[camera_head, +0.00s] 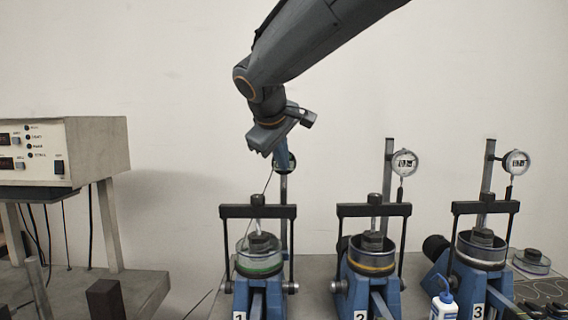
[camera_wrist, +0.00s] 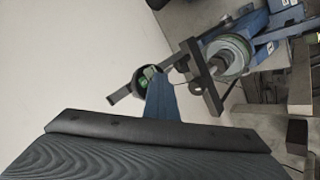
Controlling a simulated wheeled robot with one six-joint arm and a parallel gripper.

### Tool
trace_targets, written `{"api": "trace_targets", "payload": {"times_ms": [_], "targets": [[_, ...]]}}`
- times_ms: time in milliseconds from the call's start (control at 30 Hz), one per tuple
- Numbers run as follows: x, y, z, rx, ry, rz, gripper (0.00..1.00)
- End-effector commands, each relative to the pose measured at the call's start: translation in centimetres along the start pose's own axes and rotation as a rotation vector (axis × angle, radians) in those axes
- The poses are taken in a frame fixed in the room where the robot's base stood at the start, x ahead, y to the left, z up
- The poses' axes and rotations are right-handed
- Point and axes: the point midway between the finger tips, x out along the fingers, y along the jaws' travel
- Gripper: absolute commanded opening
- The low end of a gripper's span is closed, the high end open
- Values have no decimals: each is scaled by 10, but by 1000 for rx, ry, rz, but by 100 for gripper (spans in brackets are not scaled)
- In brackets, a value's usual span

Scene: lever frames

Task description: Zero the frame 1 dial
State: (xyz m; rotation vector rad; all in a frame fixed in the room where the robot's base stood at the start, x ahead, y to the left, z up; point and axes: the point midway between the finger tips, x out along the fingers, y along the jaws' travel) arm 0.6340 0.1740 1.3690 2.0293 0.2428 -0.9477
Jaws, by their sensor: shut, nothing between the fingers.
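Frame 1 (camera_head: 258,211), with a green-banded cell (camera_head: 260,268) and a "1" label, stands leftmost of three blue lever frames. Its dial (camera_head: 284,162) is on a post behind the crossbar. My gripper partly covers the dial in the head view, so its reading cannot be made out. My gripper (camera_head: 260,152) is shut and empty, beside the dial's upper left in the picture. In the wrist view the dial (camera_wrist: 146,73) shows just past the tip of my gripper (camera_wrist: 159,78). I cannot tell whether they touch.
Frame 2 (camera_head: 372,210) and frame 3 (camera_head: 485,207) stand to the right with their own dials. A control box (camera_head: 95,150) sits on a stand at left. A white bottle with a blue cap (camera_head: 444,305) is at front right. The wall behind is bare.

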Motion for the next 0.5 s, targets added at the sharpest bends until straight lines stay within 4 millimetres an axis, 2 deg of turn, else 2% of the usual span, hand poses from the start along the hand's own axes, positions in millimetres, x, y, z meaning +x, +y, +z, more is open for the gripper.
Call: {"api": "trace_targets", "payload": {"times_ms": [233,500], "targets": [[-3,2,-1,0,8,8,0],[-20,-13,11,-4,7,3,0]]}}
